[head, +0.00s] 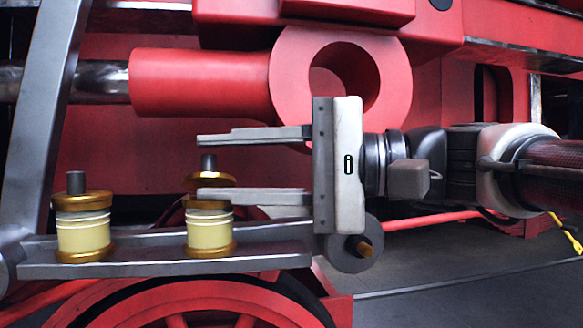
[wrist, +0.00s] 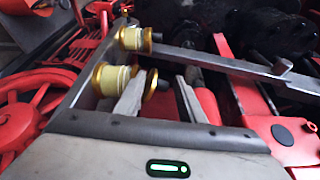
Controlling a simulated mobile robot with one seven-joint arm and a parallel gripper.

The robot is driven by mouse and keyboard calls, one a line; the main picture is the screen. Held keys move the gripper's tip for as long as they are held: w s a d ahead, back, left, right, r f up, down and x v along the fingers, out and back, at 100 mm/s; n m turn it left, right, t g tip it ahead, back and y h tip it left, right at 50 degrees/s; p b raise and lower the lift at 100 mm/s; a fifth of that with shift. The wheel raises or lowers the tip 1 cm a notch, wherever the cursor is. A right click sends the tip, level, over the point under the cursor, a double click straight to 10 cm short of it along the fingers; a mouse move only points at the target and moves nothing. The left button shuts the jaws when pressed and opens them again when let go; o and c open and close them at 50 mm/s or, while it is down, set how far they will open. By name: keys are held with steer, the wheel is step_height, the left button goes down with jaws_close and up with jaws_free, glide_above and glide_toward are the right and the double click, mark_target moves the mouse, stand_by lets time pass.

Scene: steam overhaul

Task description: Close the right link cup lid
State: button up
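The right link cup (head: 209,232) is a cream cylinder with brass rims, upright on the grey link bar. Its brass lid (head: 208,180) with a grey knob (head: 208,162) sits raised above the cup's top rim. The cup also shows in the wrist view (wrist: 112,79), with the lid (wrist: 151,86) beside a finger. My gripper (head: 199,167) is open, with one finger above the knob and one at the lid's lower side. The lower finger hides part of the gap between lid and cup. I cannot tell whether it touches the lid.
The left link cup (head: 84,235) stands on the same link bar (head: 150,265), its lid down on it. A red cylinder and ring (head: 200,82) lie above my fingers. A red wheel (head: 200,305) is below. A slanted grey rod (head: 38,130) stands at left.

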steer(key=shift+f, duration=0.25)
steer(key=shift+r, duration=0.1)
